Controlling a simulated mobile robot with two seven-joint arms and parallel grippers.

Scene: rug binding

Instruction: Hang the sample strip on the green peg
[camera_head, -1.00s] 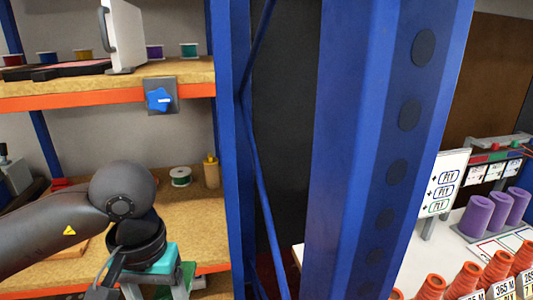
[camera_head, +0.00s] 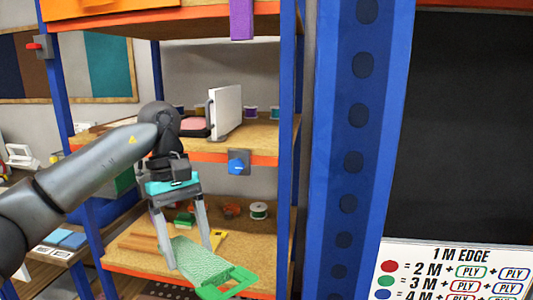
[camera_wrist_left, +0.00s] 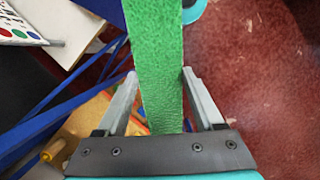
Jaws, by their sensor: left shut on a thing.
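My left gripper (camera_head: 188,250) points down in front of the shelves, its two fingers on either side of a green textured strip (camera_head: 200,264). The strip has a bright green open loop (camera_head: 236,288) at its lower end. In the left wrist view the strip (camera_wrist_left: 156,60) runs up between the fingers of the left gripper (camera_wrist_left: 157,74). No green peg can be made out in the current views. My right gripper is not in view.
A blue rack post (camera_head: 350,150) stands right of the arm. A blue knob (camera_head: 238,162) sits on the shelf edge, and a red knob (camera_head: 38,46) on the left post. Spools (camera_head: 259,210) stand on the lower shelf. A sign (camera_head: 455,270) is at lower right.

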